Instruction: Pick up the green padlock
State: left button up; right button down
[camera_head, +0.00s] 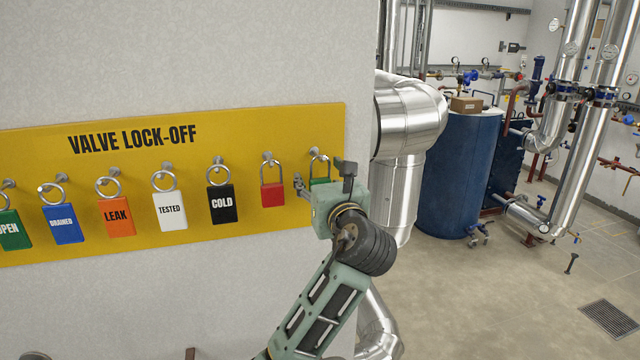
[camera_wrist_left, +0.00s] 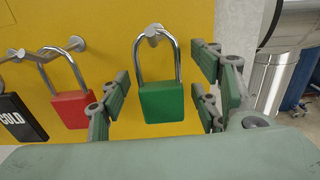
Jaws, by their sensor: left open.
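The green padlock (camera_wrist_left: 162,102) hangs by its silver shackle from a peg on the yellow board, at the board's right end. In the head view, only part of the green padlock (camera_head: 319,182) shows, as my left gripper (camera_head: 322,183) covers most of it. In the wrist view my left gripper (camera_wrist_left: 165,95) is open, with fingers on both sides of the padlock and visible gaps to it. I cannot tell its exact distance from the padlock. My right gripper is not in view.
A red padlock (camera_head: 272,194) hangs just left of the green one. Further left hang tags marked COLD (camera_head: 222,205), TESTED (camera_head: 170,211), LEAK (camera_head: 117,216), DRAINED (camera_head: 63,224) and OPEN (camera_head: 12,230). A silver pipe (camera_head: 408,115) stands right of the wall. Floor at right is mostly clear.

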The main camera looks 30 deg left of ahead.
pick_arm(q)
jog(key=shift+c, duration=0.2)
jog(key=shift+d, duration=0.1)
jog(key=c, duration=1.3)
jog(key=shift+o, duration=0.2)
jog(key=shift+r, duration=0.15)
jog(key=shift+r+b, duration=0.45)
jog(key=shift+r, duration=0.1)
notch_tip(320, 180, up, 2)
jog(key=shift+r+b, duration=0.1)
jog(key=shift+b, duration=0.5)
jog(key=b+v, duration=0.6)
jog(key=v, duration=1.2)
